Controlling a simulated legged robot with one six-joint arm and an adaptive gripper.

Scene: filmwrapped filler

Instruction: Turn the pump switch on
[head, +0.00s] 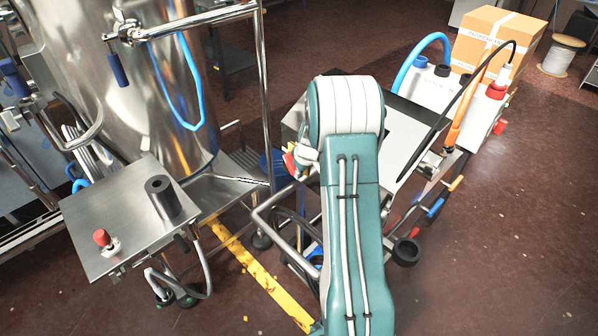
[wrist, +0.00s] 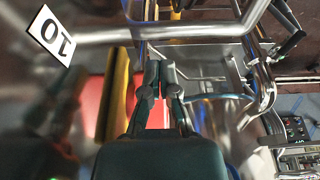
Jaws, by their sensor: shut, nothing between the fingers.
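My gripper (wrist: 160,74) shows in the wrist view with its two dark fingers close together and nothing between them. A red and yellow part (wrist: 92,98) lies just left of and behind the fingers there; whether they touch it I cannot tell. In the head view, a small red and yellow part (head: 290,160) shows at the left edge of my teal and white arm and may be the pump switch. Its handle position cannot be made out. My arm hides my gripper in the head view.
A metal tube frame (head: 262,215) stands left of my arm, and a tube (wrist: 205,32) crosses above the fingers. A steel table (head: 100,230), a steel tank (head: 130,90) and a cart with hoses (head: 430,88) stand around. Open floor (head: 500,240) lies at right.

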